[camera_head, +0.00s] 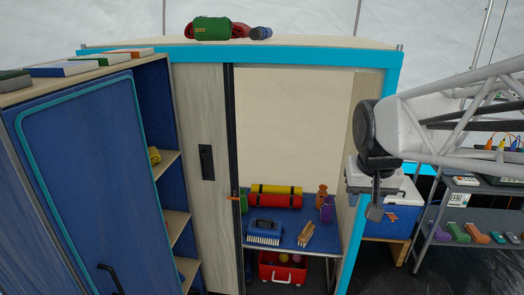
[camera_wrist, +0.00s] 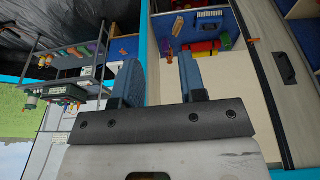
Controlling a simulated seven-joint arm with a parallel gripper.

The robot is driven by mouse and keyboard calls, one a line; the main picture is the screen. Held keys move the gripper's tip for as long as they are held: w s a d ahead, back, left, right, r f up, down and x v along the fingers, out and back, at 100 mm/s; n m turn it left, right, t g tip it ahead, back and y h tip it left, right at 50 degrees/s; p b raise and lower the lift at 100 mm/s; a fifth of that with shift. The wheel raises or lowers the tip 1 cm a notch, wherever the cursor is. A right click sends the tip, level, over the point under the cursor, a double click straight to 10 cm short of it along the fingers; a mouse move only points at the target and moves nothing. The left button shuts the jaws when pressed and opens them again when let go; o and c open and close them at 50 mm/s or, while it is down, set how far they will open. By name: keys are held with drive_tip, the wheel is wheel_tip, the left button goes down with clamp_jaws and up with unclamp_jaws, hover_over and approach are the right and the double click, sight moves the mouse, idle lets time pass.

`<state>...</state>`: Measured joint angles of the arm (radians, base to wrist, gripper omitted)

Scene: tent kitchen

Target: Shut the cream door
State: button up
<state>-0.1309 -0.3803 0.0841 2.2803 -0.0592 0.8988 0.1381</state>
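The cream door (camera_head: 203,125) is an upright panel with a dark edge strip and a black recessed handle (camera_head: 206,162). It stands at the left of the teal-framed cabinet (camera_head: 290,56), and the opening to its right is uncovered. In the wrist view the cream door (camera_wrist: 263,45) is at the right, with its black handle (camera_wrist: 285,67). My gripper (camera_head: 375,205) is in front of the cabinet's right side, well right of the door and apart from it. In the wrist view its two blue-grey fingers (camera_wrist: 160,65) are spread with nothing between them.
A blue door (camera_head: 85,180) with a teal outline stands at the left, beside open shelves. Inside the cabinet are red and yellow rolls (camera_head: 275,195), a blue brush (camera_head: 264,230) and a red crate (camera_head: 282,270). A metal shelf rack (camera_head: 470,215) stands at the right.

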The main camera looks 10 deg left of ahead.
drive_tip(key=w+a+r, duration=0.1)
drive_tip(key=w+a, duration=0.4)
drive_tip(key=w, duration=0.2)
drive_tip(key=w+a, duration=0.5)
drive_tip(key=w, duration=0.3)
drive_tip(key=n+t+y, duration=0.1)
drive_tip(key=n, duration=0.1)
hover_over(203, 158)
drive_tip(key=s, duration=0.2)
wheel_tip(203, 158, down, 14)
drive_tip(key=f, duration=0.1)
drive_tip(key=shift+s+d+r, duration=0.15)
drive_tip(key=shift+r, duration=0.1)
drive_tip(key=shift+f, duration=0.15)
drive_tip(key=shift+t, duration=0.3)
drive_tip(key=shift+x, duration=3.75)
drive_tip(key=shift+c, duration=0.3)
